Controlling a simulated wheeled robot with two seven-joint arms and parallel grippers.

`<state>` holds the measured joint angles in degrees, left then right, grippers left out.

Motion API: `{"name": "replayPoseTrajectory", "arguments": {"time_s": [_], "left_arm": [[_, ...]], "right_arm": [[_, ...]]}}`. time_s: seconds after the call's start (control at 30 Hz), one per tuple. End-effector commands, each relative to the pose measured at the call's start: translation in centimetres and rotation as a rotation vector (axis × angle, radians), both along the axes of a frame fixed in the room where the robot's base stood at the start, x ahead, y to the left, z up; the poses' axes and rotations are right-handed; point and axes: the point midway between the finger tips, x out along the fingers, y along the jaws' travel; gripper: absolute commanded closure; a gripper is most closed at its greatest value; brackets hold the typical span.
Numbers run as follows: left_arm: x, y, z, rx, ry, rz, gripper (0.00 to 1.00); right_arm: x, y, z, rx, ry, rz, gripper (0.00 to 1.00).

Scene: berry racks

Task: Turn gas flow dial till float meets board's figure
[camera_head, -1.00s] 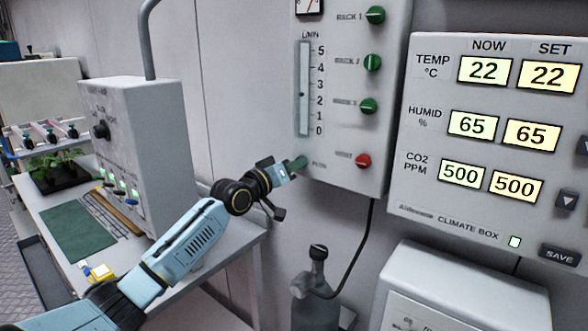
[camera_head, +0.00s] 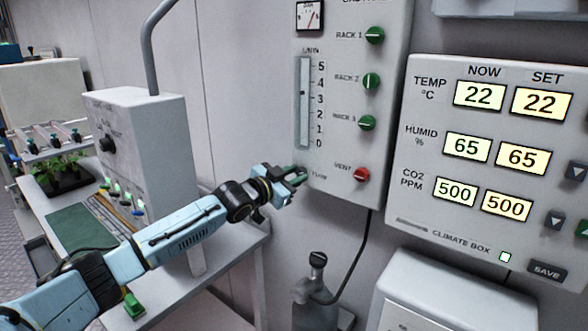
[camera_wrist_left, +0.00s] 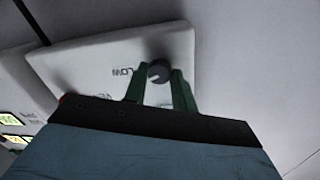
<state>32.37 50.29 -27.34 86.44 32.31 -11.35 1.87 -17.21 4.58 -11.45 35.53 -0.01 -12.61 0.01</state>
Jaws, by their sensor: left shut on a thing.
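The gas panel (camera_head: 340,190) hangs on the wall with a flow tube (camera_head: 303,120) marked 0 to 5. A small dark float (camera_head: 303,93) shows in the tube between 3 and 4. My left gripper (camera_head: 301,174) is at the panel's lower left corner, beside the FLOW label. The left wrist view shows its green fingers on either side of the round dark flow dial (camera_wrist_left: 159,72), shut on it. In the head view the fingers hide the dial. I cannot make out a board with a target figure. My right gripper is out of view.
Green rack knobs (camera_head: 372,81) and a red vent knob (camera_head: 361,174) sit right of the tube. A climate box (camera_head: 415,215) with lit figures is further right. A grey bottle (camera_head: 317,300) stands below. A control box (camera_head: 140,150) stands on the left bench.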

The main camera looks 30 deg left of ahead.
Motion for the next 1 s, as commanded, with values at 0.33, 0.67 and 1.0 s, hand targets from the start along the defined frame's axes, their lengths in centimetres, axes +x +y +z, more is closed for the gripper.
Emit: {"name": "replayPoseTrajectory", "arguments": {"time_s": [0.33,0.67,1.0], "left_arm": [[0.0,0.0,0.2,0.190,-0.016,0.000,0.96],[0.0,-0.1,0.1,0.245,-0.020,-0.001,0.96],[0.0,-0.1,0.1,0.245,-0.020,-0.001,0.96]], "right_arm": [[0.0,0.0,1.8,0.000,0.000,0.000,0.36],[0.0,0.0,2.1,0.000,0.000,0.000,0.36],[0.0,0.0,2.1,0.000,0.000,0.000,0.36]]}}
